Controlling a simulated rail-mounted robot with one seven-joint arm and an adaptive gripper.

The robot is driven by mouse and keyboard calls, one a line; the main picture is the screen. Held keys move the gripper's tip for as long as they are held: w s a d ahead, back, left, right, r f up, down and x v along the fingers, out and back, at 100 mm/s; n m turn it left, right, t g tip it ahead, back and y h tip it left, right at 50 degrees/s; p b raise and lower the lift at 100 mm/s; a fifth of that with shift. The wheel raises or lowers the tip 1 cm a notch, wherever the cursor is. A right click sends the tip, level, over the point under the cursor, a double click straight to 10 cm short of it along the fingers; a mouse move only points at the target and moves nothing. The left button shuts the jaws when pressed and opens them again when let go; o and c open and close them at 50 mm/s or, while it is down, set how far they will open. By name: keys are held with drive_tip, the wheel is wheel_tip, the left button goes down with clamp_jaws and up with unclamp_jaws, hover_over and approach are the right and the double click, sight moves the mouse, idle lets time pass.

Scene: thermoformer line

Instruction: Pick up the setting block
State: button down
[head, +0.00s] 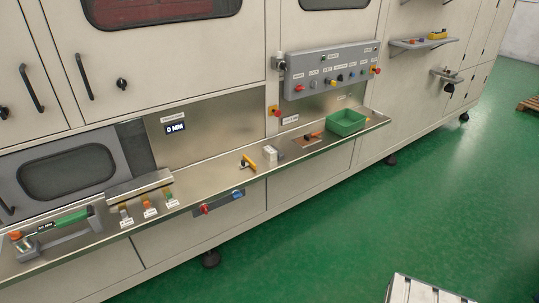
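No single part is clearly readable as the setting block. Several small pieces stand on the steel ledge (215,184) in the head view. A pale block (270,153) with a dark top detail stands near the middle, right of a yellow piece with a dark part (248,163). Farther left, three small coloured-top pieces stand in a row with white labels: a grey and orange one (125,214), an orange one (148,206) and a green one (170,196). Their labels are too small to read. My gripper is not in view.
A green bin (346,122) sits on the ledge's right part, beside a brown mat (308,139) with an orange-handled tool. A grey fixture with a green bar (70,218) is at the left. A control panel (333,75) juts out above. The green floor in front is largely clear.

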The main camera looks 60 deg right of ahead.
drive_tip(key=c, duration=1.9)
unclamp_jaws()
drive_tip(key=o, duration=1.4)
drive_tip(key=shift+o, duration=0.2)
